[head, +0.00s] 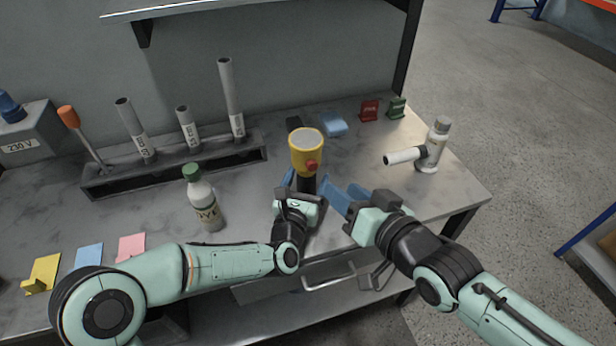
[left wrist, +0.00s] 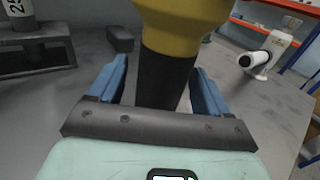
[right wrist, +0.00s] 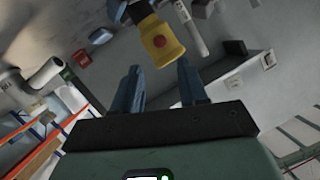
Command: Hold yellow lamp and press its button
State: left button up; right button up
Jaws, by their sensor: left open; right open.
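The yellow lamp (head: 306,150) stands upright on the workbench, with a yellow head, a dark handle and a red button (head: 312,166) on the side facing right. In the left wrist view the dark handle (left wrist: 165,80) is between the open blue fingers of my left gripper (left wrist: 160,85), with gaps at the sides. My left gripper also shows in the head view (head: 298,188). My right gripper (head: 340,195) is open and empty, right of the lamp. In the right wrist view the lamp head (right wrist: 160,45) and red button (right wrist: 158,41) lie ahead, beyond the fingers.
A white bottle with a green cap (head: 203,200) stands left of my left gripper. A dark rack with tubes (head: 180,165) lies behind it. A white lamp-like object (head: 432,148) stands at the bench's right side. Red (head: 369,110) and green (head: 397,107) items sit at the back right.

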pick_arm(q)
jog(key=shift+w+d, duration=0.15)
jog(key=shift+w, duration=0.4)
jog(key=c, duration=1.2)
jog(key=shift+o, duration=0.2)
pick_arm(e)
grip_shut()
dwell(0.3)
